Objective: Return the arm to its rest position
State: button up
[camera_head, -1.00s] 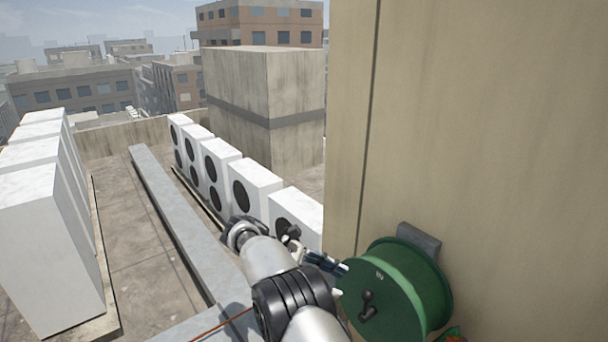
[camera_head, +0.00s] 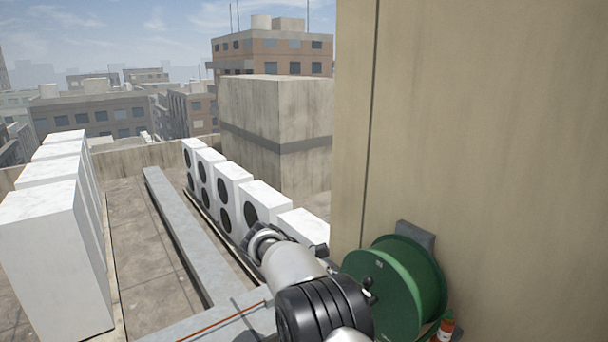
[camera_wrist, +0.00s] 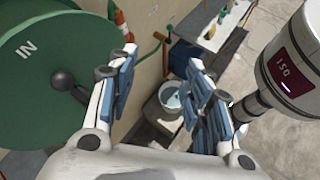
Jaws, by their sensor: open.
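My arm (camera_head: 298,265) reaches forward from the bottom of the head view, its upper links close in front of the green reel. My gripper (camera_wrist: 163,86) shows in the wrist view with its blue-padded fingers spread apart and nothing between them. In the head view the gripper is hidden, apparently behind the arm. The green reel (camera_wrist: 50,50), marked IN, is close to the left finger in the wrist view. Its black crank knob (camera_wrist: 65,82) appears beside that finger; contact cannot be told. The reel is also in the head view (camera_head: 385,290), mounted on the beige wall.
A bucket (camera_wrist: 171,98) and a cluttered bench (camera_wrist: 213,30) lie beyond the fingers.

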jog(key=s+d+f+m+t+y+b, duration=0.2)
jog(key=s+d+m+y+b, duration=0.1)
jog(key=s+b, duration=0.5)
jog(key=s+d+f+m+t+y+b, duration=0.1)
jog(key=s+d+f+m+y+b, duration=0.2)
jog(key=s+b, duration=0.5)
jog(key=s+a+f+m+t+y+b, duration=0.2)
jog(key=s+f+m+t+y+b, duration=0.2)
jog(key=s+f+b, duration=0.7)
jog(key=s+f+m+y, duration=0.1)
jog(key=s+f, duration=0.3)
jog(key=s, duration=0.2)
jog(key=shift+s+a+f+m+t+b, duration=0.15)
jog(key=shift+a+f+m+t+b, duration=0.1)
jog(key=shift+m+t+b, duration=0.15)
